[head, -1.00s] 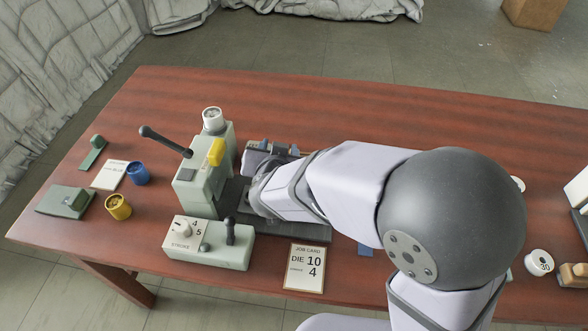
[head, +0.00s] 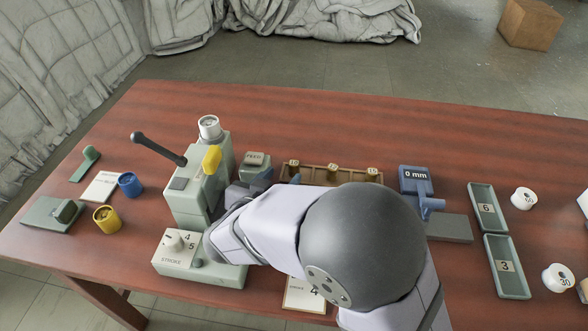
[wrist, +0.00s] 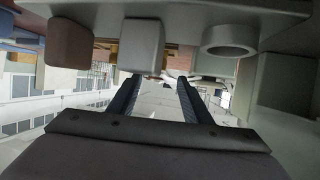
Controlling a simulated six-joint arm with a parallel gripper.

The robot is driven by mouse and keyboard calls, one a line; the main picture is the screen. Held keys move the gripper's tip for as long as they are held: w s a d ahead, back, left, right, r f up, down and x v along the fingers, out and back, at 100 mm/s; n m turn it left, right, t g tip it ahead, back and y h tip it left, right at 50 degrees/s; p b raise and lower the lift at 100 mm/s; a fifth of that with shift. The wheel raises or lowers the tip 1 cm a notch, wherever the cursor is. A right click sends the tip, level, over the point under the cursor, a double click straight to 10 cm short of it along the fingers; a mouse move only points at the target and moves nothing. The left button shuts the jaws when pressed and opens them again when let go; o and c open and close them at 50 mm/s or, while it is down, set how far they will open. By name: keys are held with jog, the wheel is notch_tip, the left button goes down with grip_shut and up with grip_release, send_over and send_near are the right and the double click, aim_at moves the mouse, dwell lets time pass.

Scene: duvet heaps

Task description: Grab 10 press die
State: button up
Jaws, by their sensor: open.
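A wooden rack (head: 330,172) at the back middle of the table holds small tan-topped dies with number tags, one at its left end (head: 293,164) and one at its right end (head: 372,171). The tags are too small to read surely, so I cannot tell which die is 10. The green press (head: 195,185) stands left of the rack. My gripper (wrist: 160,88) is open in the wrist view, with nothing seen between its fingers. In the head view my arm mostly hides it, beside the press. The job card (head: 305,295) is partly covered by my arm.
A stroke box (head: 178,250) with a knob stands before the press. Right of the rack are a blue gauge reading 0 mm (head: 415,180), two green trays marked 6 (head: 487,208) and 3 (head: 505,265), and white spools. Blue and yellow cups (head: 107,218) stand at left.

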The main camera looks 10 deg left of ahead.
aim_at(292, 166)
jog(key=shift+b+x, duration=0.4)
jog(key=shift+x, duration=3.45)
jog(key=shift+d, duration=0.1)
grip_shut()
